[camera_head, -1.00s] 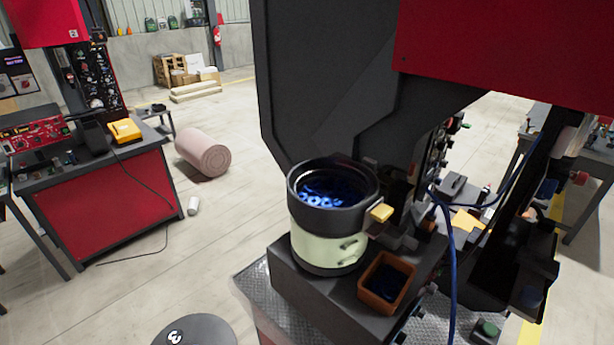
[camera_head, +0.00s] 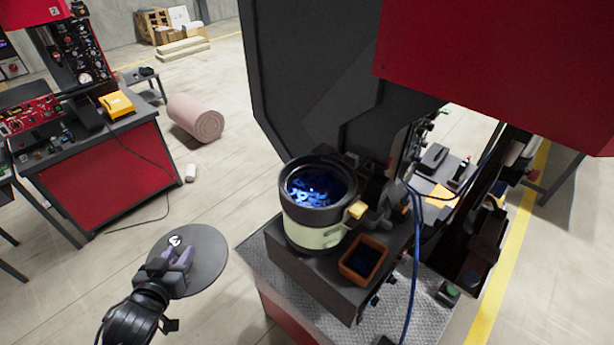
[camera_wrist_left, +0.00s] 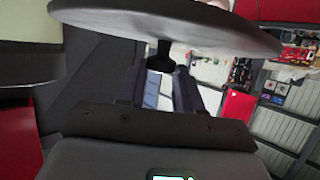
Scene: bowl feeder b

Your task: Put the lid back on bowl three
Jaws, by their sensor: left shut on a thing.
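The lid (camera_head: 208,262) is a dark grey disc with a white mark, at the lower left of the head view. My left gripper (camera_head: 178,258) is shut on it and holds it in the air, left of the bowl and apart from it. In the left wrist view the lid (camera_wrist_left: 170,22) spans the top, and its knob sits between the fingers of my left gripper (camera_wrist_left: 160,75). The bowl (camera_head: 313,232) is a pale green and black feeder bowl, open at the top, with blue-lit parts inside. My right gripper is not in view.
The bowl stands on a dark block (camera_head: 318,276) beside an orange bin (camera_head: 362,262). A yellow piece (camera_head: 357,210) juts from the bowl's right side. A tall dark machine panel (camera_head: 310,80) rises behind it. A blue cable (camera_head: 412,260) hangs at right.

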